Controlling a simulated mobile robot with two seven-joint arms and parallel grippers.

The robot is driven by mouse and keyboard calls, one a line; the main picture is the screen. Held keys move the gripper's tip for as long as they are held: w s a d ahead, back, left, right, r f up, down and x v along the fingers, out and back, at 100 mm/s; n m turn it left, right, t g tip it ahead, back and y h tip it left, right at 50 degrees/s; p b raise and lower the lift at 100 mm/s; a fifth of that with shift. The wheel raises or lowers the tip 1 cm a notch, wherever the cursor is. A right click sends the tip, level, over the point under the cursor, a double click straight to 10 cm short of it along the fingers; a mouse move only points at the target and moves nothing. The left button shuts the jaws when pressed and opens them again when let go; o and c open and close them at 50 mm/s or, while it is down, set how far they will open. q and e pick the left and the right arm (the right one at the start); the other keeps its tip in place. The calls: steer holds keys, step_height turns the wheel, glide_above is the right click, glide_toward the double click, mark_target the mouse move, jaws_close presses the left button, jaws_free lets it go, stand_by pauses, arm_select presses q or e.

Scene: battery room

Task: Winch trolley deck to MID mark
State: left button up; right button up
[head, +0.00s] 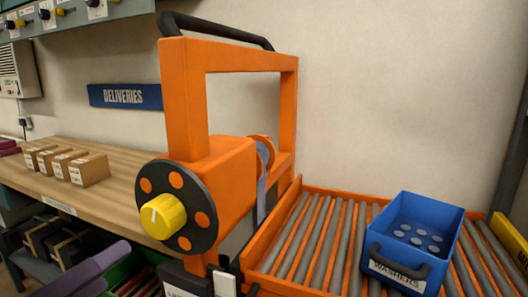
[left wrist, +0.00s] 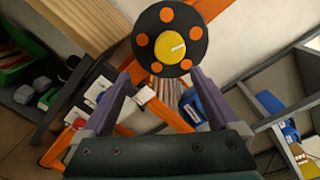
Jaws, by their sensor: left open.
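The orange winch trolley (head: 185,95) stands at the centre of the head view. Its winch hub is a black disc (head: 180,238) with orange spots and a yellow knob (head: 162,216) with a white line; the knob also shows in the left wrist view (left wrist: 171,47). The roller deck (head: 325,235) is at right and carries a blue bin (head: 411,225) labelled WASHERS. My left gripper (head: 115,262), with purple fingers, is at lower left, below and left of the knob. In the left wrist view it is open and empty, the disc beyond its fingertips. I cannot make out a MID mark.
A wooden bench (head: 105,195) with several small cardboard boxes (head: 88,169) runs along the wall at left. A black handle (head: 215,30) tops the trolley frame. A DELIVERIES sign (head: 125,96) hangs on the wall. Bins sit on a low shelf below the bench.

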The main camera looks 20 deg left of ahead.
mark_target(154, 223)
arm_select(q)
steer(key=shift+m+t, duration=0.3)
steer(key=shift+m, duration=0.4)
steer(key=w, duration=0.3)
steer(key=w+r, duration=0.1)
steer(key=w, duration=0.2)
steer(key=w+d, duration=0.1)
steer(key=w, duration=0.3)
steer(key=shift+r, duration=0.25)
arm_select(e)
steer(key=shift+s+r, duration=0.1)
steer(key=shift+r, duration=0.25)
arm_select(q)
steer(key=shift+c, duration=0.4)
steer(key=c, duration=1.3)
steer(key=shift+r+n, duration=0.1)
steer(key=shift+n, duration=0.3)
arm_select(e)
steer(key=shift+r, duration=0.2)
